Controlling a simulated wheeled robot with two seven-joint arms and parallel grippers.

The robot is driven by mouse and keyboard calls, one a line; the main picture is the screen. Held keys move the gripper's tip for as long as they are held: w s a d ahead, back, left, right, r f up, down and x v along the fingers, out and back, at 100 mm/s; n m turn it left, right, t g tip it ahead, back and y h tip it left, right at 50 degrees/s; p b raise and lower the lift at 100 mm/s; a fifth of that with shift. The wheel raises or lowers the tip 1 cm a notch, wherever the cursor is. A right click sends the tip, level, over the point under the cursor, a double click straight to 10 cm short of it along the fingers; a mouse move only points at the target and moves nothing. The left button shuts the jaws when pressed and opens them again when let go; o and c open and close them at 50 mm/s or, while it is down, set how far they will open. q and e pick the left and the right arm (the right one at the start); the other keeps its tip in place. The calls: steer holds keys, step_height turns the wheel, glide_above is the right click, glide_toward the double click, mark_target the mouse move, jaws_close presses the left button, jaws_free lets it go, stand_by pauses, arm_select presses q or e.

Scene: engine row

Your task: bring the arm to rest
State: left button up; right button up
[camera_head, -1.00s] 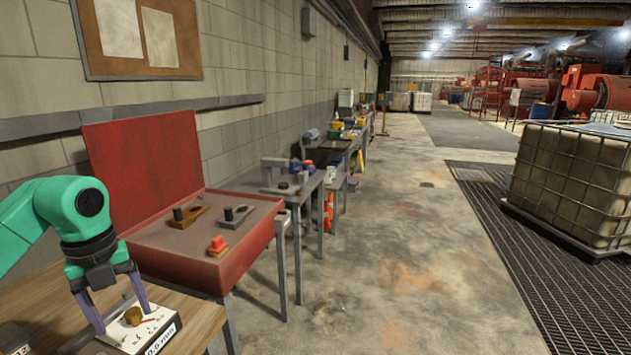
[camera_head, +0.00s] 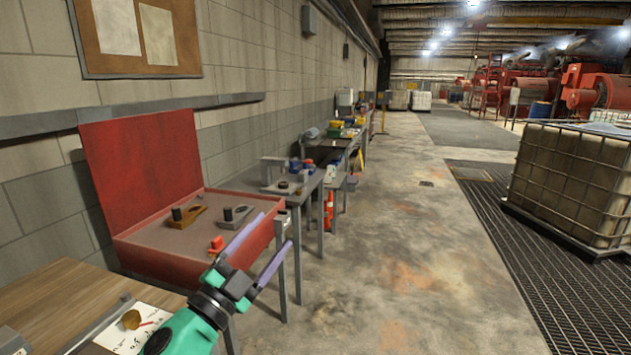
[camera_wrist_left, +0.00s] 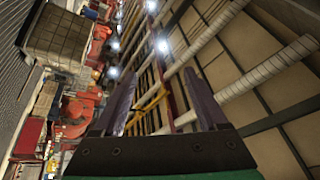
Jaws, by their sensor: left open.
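My left gripper (camera_head: 257,252) is open and empty, in front of the red box's right end in the head view. Its two purple fingers point up and to the right, spread wide apart. In the left wrist view the fingers (camera_wrist_left: 160,105) stand apart with only the distant ceiling and hall between them. My green left arm (camera_head: 185,335) comes in from the bottom of the head view. My right gripper does not show.
An open red box (camera_head: 165,262) holds two dark-knobbed pieces and a small red-orange piece. A wooden table (camera_head: 50,295) at lower left carries a white card (camera_head: 135,335) with a brass knob. Grey benches (camera_head: 300,190) line the wall. A caged tank (camera_head: 570,185) stands right; the floor (camera_head: 400,260) between is clear.

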arm_select(q)
steer(key=a+f+n+g+y, duration=0.2)
steer(key=a+f+n+y, duration=0.85)
steer(key=f, duration=0.25)
steer(key=s+a+f+n+g+y, duration=0.1)
steer(key=s+a+f+n+g, duration=0.3)
steer(key=s+f, duration=0.5)
steer(key=s+f+g, duration=0.9)
steer(key=s+f, duration=0.4)
steer(key=s, duration=0.1)
step_height(320, 180, down, 22)
steer(key=s+g, duration=0.1)
steer(key=s, duration=0.1)
steer(key=s+a+f+g, duration=0.1)
steer(key=s+a+f, duration=0.2)
steer(key=s+f, duration=1.2)
steer(key=shift+s+f+g+h, duration=0.35)
steer(key=shift+s+g, duration=0.05)
steer(key=shift+s, duration=0.7)
